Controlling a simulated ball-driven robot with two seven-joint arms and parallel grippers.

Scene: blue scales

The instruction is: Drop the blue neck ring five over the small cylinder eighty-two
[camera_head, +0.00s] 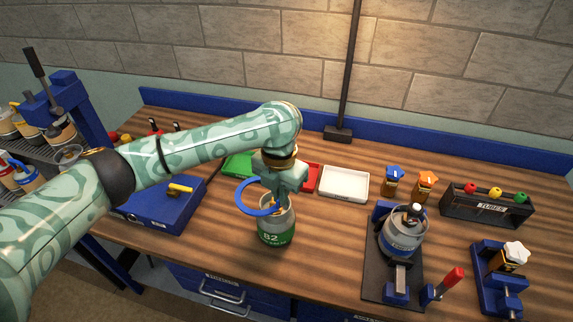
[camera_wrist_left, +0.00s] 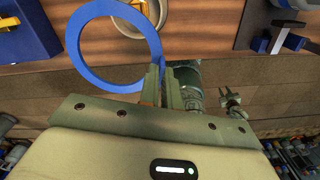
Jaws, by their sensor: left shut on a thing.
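The blue neck ring (camera_head: 240,202) is held by its edge in my left gripper (camera_head: 276,207). The ring also shows large in the left wrist view (camera_wrist_left: 76,57), to the left of the shut fingers (camera_wrist_left: 158,78). The small cylinder eighty-two (camera_head: 275,238), grey with a green band, stands upright on the bench just below the gripper. In the head view the ring sits mostly left of the cylinder's top and overlaps it in part. A pale round top, likely the cylinder's, shows past the ring in the wrist view (camera_wrist_left: 138,14). My right gripper is not in view.
A blue case (camera_head: 160,212) lies to the left. A green tray (camera_head: 238,165), a red tray (camera_head: 312,178) and a white tray (camera_head: 345,184) are behind. A scale-like stand with a grey cylinder (camera_head: 403,238) is to the right, with a tubes box (camera_head: 487,207) beyond.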

